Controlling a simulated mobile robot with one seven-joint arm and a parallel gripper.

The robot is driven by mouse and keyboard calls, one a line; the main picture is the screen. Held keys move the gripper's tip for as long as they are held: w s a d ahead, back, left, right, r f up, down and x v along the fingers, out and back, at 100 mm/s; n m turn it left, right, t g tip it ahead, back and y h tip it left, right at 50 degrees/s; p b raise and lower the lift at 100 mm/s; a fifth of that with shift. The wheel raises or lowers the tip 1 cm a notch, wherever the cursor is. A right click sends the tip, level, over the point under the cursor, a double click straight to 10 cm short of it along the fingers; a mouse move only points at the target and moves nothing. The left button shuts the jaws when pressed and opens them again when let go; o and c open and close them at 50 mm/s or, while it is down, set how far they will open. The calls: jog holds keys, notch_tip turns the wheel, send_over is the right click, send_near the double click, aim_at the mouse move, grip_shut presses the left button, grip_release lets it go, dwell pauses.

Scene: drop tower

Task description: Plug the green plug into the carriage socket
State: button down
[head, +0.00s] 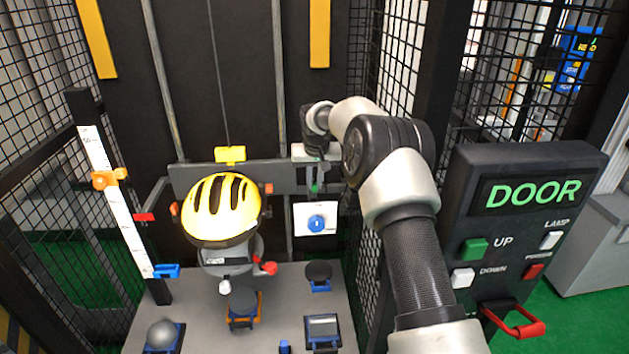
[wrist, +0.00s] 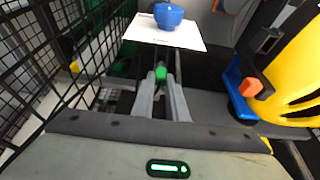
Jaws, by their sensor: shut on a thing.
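My gripper (head: 314,182) points down in front of the grey carriage crossbar, right of the yellow helmet. In the wrist view its fingers (wrist: 161,84) are shut on the green plug (wrist: 161,74), which sits at the fingertips. The plug shows as a small green spot (head: 314,188) in the head view. A blue round socket (head: 317,222) on a white plate (head: 302,230) lies just below the gripper. The wrist view shows the blue socket (wrist: 168,15) beyond the plug, with a visible gap between them. The socket's opening is not clear.
A yellow helmet (head: 222,207) on a grey dummy stands left of the socket. A scale post (head: 115,195) stands farther left. Black mesh (head: 372,240) is close on the right, beside the DOOR panel (head: 525,215). Several small items lie on the grey base below.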

aim_at(315, 188)
jog(key=shift+f, duration=0.3)
jog(key=shift+f+b, duration=0.85)
jog(key=shift+f, duration=0.3)
jog(key=shift+f, duration=0.25)
jog(key=c, duration=1.7)
grip_release()
jog(key=shift+o, duration=0.2)
jog(key=v, duration=1.7)
jog(key=shift+r, duration=0.2)
jog(key=shift+s+f, duration=0.1)
jog(key=shift+s, duration=0.05)
